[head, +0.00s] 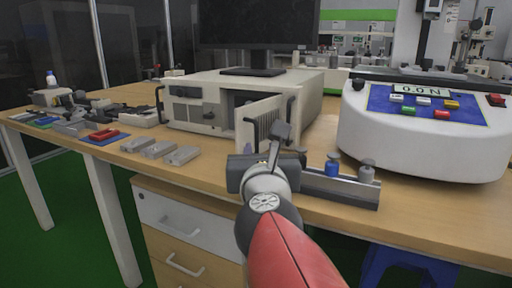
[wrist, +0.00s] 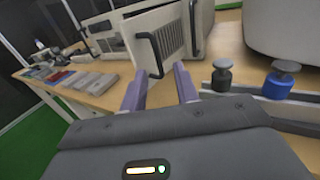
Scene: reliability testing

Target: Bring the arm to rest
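My gripper (wrist: 160,85) shows in the wrist view with its two purple-grey fingers apart and nothing between them. In the head view my arm reaches up from the bottom, and its end is at the front of the wooden table (head: 225,172). The fingers point toward the open door panel (wrist: 160,45) of the beige computer case (head: 190,107). I cannot tell whether they touch it. In the head view the fingertips are largely hidden behind the wrist.
A white force tester (head: 425,135) stands at right. Several grey blocks (head: 160,149) and a red part (head: 103,134) lie left. Drawers (head: 185,225) are below.

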